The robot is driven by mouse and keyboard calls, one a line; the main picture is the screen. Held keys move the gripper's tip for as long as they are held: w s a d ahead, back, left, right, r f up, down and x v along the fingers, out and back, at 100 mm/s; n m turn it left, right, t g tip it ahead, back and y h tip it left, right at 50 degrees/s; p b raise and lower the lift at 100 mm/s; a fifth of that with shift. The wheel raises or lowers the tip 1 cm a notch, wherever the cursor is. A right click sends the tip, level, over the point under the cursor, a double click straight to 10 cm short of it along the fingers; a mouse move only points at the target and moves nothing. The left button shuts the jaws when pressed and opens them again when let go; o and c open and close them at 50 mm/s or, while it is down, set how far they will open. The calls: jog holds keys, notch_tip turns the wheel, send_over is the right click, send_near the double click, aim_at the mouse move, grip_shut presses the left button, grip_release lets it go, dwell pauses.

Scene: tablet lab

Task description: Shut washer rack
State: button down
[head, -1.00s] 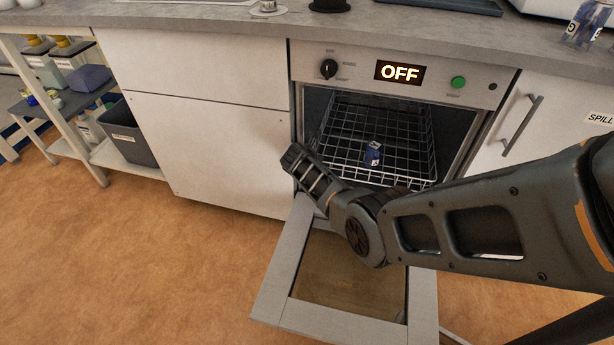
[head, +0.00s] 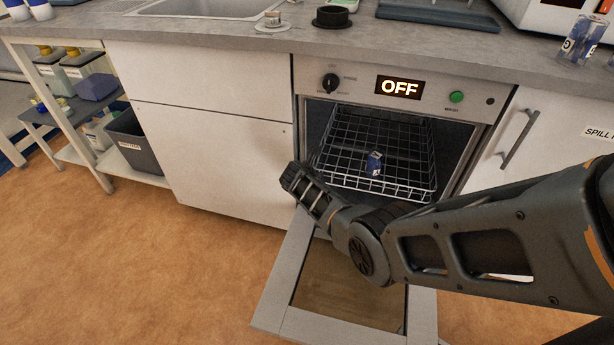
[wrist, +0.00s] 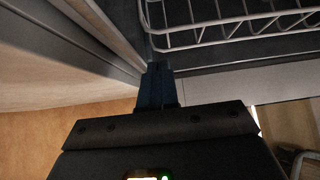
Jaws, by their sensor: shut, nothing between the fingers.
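The washer rack (head: 402,187) is a pale wire basket in the open washer under the counter. Its front lies near the mouth of the washer; I cannot tell how far it stands out. A small blue labelled item (head: 374,163) is in it. The washer door (head: 274,292) is folded down and open. My gripper (wrist: 157,70) is shut and empty, near the left edge of the opening, with the rack wires (wrist: 225,22) above and right of its tips in the wrist view. In the head view my arm crosses in front of the door, and the fingertips are not clear.
The washer panel (head: 400,87) reads OFF. A white cabinet (head: 205,150) stands close left of the opening, and a handled cupboard door (head: 535,120) is at right. A shelf cart with a grey bin (head: 135,142) is at far left. The floor at left is clear.

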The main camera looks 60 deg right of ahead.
jog(key=p+v, duration=0.4)
jog(key=v, duration=0.6)
jog(key=shift+a+p, duration=0.3)
jog(key=shift+p, duration=0.1)
jog(key=shift+s+f, duration=0.1)
